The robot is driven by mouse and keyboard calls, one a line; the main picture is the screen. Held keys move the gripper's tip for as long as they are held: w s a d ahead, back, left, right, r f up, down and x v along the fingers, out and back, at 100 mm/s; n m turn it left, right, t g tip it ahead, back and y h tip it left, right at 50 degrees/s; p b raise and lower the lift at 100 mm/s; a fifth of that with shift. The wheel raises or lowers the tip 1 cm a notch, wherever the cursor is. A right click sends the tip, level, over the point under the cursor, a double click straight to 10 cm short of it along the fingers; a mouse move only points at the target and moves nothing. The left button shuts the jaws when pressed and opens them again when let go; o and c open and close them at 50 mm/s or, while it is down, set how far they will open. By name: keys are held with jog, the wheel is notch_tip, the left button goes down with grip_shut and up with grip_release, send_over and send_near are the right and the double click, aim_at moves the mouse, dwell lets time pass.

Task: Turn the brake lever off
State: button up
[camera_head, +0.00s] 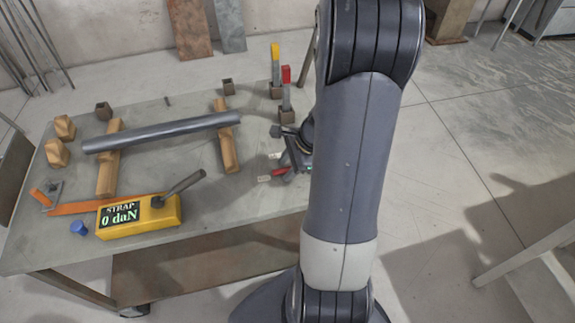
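Two upright levers stand in small brown blocks at the back right of the table. One is a yellow-tipped lever (275,62), the other a red-tipped lever (286,88) just in front of it. No label shows which is the brake lever. A yellow box (150,217) reading "STRAP 0 daN" has a dark tilted handle (182,186). My gripper (271,167) is over the table's right side, below the levers in the picture and apart from them. My arm partly hides it, and its finger opening is too small to judge.
A grey bar (160,131) lies across two wooden supports (108,160) on the table (60,240). Wooden blocks (57,152), an orange strap (75,207) and a blue knob (79,228) are at the left. My arm covers the table's right edge.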

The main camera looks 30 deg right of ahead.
jog(key=shift+c, duration=0.4)
grip_shut()
jog(key=shift+s, duration=0.1)
jog(key=n, duration=0.1)
jog(key=s+n+g, duration=0.1)
jog(key=n, duration=0.1)
jog(key=shift+s+n+y, duration=0.25)
jog(key=shift+n+y, duration=0.05)
jog(key=shift+y, duration=0.1)
jog(key=n, duration=0.1)
jog(key=s+n+g, duration=0.1)
jog(key=n, duration=0.1)
jog(key=s+n+g, duration=0.1)
jog(key=shift+d+r+p, duration=0.1)
jog(key=shift+d+p, duration=0.2)
jog(key=shift+p, duration=0.1)
jog(key=n, duration=0.2)
jog(key=s+d+n+g, duration=0.1)
jog(key=n, duration=0.1)
jog(key=s+n+g+p, duration=0.1)
jog(key=shift+d+n, duration=0.35)
jog(key=shift+n, duration=0.05)
jog(key=shift+s+d+n+g+h+p, duration=0.2)
jog(key=shift+d+n+g+h, duration=0.25)
jog(key=shift+n, duration=0.75)
jog(key=shift+s+d+n+g+h+p, duration=0.2)
jog(key=shift+d+n+g, duration=0.4)
jog(key=shift+n, duration=0.6)
